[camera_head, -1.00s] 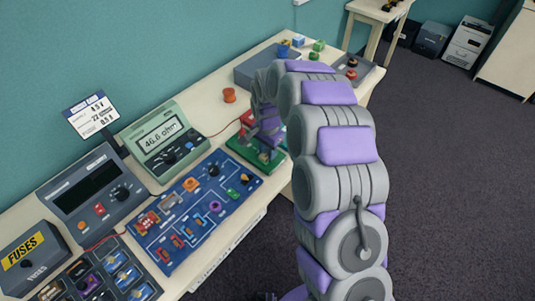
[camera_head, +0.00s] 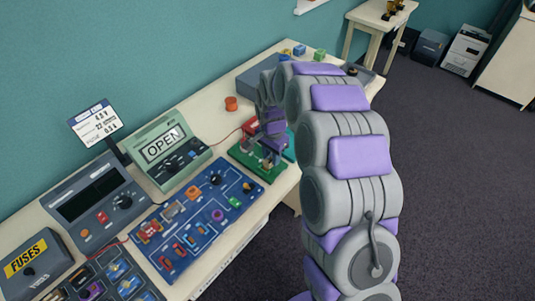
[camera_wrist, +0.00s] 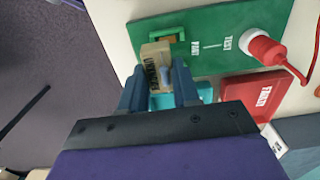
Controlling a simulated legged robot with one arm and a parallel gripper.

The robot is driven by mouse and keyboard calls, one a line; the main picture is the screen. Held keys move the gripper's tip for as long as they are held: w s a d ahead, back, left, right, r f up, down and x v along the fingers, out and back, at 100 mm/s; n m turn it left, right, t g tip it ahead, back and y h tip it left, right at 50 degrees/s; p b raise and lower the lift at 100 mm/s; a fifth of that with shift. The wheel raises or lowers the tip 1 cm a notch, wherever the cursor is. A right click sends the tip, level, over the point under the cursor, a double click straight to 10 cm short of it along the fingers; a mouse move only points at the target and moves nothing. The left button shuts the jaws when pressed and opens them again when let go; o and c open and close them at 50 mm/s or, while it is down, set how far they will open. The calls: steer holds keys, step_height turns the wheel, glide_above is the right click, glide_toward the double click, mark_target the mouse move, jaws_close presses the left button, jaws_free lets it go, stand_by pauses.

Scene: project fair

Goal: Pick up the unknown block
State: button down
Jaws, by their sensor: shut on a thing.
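The unknown block is a beige block with dark lettering (camera_wrist: 153,58), partly readable as "UNKN". In the wrist view my gripper (camera_wrist: 158,82) is shut on it, with one dark blue finger on each side. The block is in front of the green test board (camera_wrist: 215,62), near the board's slot (camera_wrist: 168,34). A gap under the block is hard to judge from this angle. In the head view my gripper (camera_head: 271,156) is over the green board (camera_head: 243,156), and the block is too small to make out clearly. The meter (camera_head: 164,150) beside it reads "OPEN".
A red labelled bin (camera_wrist: 258,92) and a teal one (camera_wrist: 196,92) adjoin the board. A red plug (camera_wrist: 262,47) with a cable sits on the board. A blue circuit board (camera_head: 190,260) and a fuse box (camera_head: 35,262) lie to the left.

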steer(key=s+d+r+p, duration=0.3)
steer(key=s+d+r, duration=0.1)
steer(key=s+d, duration=0.5)
steer(key=shift+s+d+r, duration=0.25)
steer(key=shift+s+d, duration=0.15)
steer(key=shift+d, duration=0.45)
steer(key=shift+w, duration=0.1)
